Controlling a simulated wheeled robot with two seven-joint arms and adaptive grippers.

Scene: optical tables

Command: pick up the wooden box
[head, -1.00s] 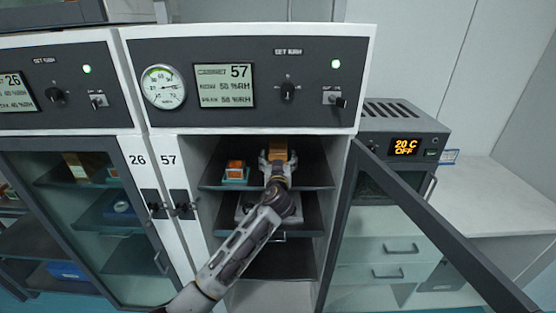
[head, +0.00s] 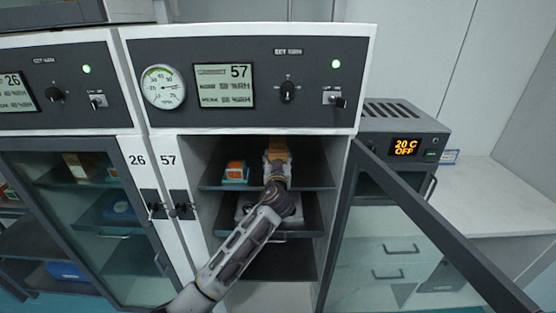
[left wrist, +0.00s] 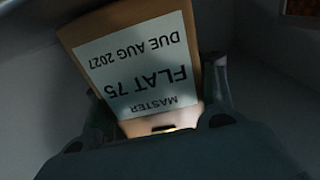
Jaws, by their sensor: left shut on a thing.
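The wooden box (head: 277,146) is on the upper shelf inside the open cabinet 57, in the head view. My left gripper (head: 276,164) reaches in at its near end and is shut on it. In the left wrist view the box (left wrist: 188,22) shows a white label reading "MASTER FLAT 75, DUE AUG 2027", upside down. The gripper fingers (left wrist: 160,112) sit on both sides of the box's near end. I cannot tell whether the box is lifted off the shelf. My right gripper is not in view.
An orange and white item on a teal base (head: 236,172) stands left of the box on the same shelf. A lower shelf (head: 303,222) holds a grey object partly behind my arm. The open glass door (head: 430,236) stands to the right. Closed cabinet 26 (head: 88,215) is at left.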

